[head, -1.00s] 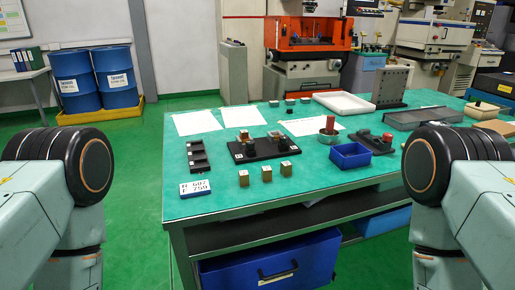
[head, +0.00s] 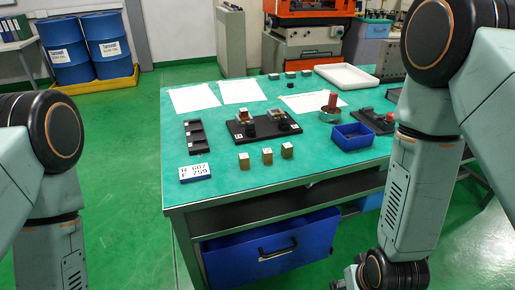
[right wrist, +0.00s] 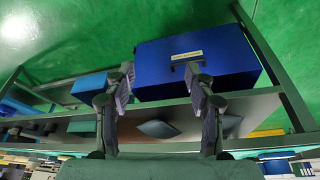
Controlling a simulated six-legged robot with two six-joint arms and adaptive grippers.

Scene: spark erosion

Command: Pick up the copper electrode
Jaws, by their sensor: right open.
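A reddish-brown upright cylinder (head: 332,101), which may be the copper electrode, stands in a small round dish (head: 325,116) behind the blue tray. Three small blocks with coppery sides and pale tops, the middle one (head: 267,156) among them, stand in a row near the table's front edge; I cannot tell if one is the electrode. My right gripper (right wrist: 160,88) is open and empty in the right wrist view, in front of the table's lower shelf and blue drawer. No electrode shows between its fingers. My left gripper is out of view.
The green table (head: 225,185) carries a black fixture plate (head: 262,134), a black slotted tray (head: 195,138), a number plate (head: 194,172), a blue tray (head: 352,137), paper sheets (head: 241,92) and a white tray (head: 346,77). A blue drawer (head: 235,254) juts out below the front edge.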

